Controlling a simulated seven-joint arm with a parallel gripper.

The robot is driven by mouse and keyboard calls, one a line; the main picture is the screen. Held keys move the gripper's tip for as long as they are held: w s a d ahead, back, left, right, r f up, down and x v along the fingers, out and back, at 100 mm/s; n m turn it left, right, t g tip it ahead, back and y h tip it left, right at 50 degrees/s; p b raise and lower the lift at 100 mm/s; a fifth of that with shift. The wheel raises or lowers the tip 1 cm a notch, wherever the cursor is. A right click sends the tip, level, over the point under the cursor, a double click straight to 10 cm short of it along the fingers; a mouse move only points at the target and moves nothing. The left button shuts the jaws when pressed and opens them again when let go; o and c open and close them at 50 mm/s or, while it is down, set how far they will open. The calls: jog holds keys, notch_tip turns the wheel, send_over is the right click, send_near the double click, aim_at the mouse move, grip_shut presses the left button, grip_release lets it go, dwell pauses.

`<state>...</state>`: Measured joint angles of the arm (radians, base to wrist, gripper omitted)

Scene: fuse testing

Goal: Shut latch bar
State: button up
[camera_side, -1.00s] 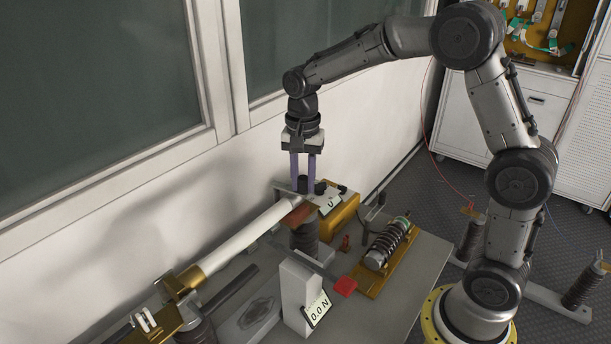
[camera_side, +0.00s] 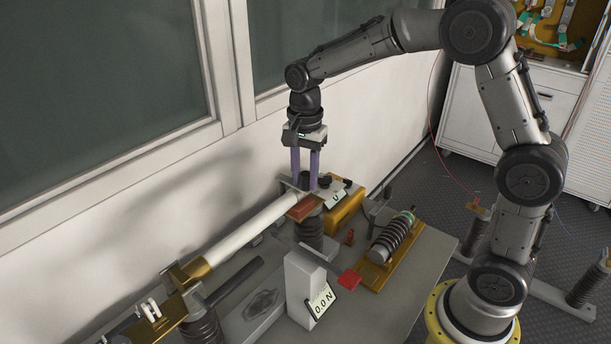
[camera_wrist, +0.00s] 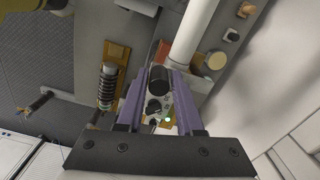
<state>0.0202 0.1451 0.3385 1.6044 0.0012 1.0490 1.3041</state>
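My gripper (camera_side: 305,187) points straight down at the far end of the white fuse tube (camera_side: 240,238). Its two purple fingers stand apart, one on each side of a black round post or handle. In the wrist view my gripper (camera_wrist: 160,75) has this black cylinder (camera_wrist: 158,82) between its fingertips, but I cannot tell if they press on it. I cannot clearly single out the latch bar; the fingers partly hide the metal parts at this tube end. A red-brown block (camera_side: 303,207) sits below the tube end.
A white force gauge (camera_side: 303,283) reading 0.0 N stands near the front, with a red pad (camera_side: 349,280) beside it. A ribbed dark insulator on a yellow plate (camera_side: 377,272) lies to the right. A yellow box (camera_side: 346,212) is right of the fingers. The wall is close behind.

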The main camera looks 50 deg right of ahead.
jog(key=shift+o, duration=1.4)
notch_tip(320, 180, up, 14)
jog(key=shift+f, duration=0.15)
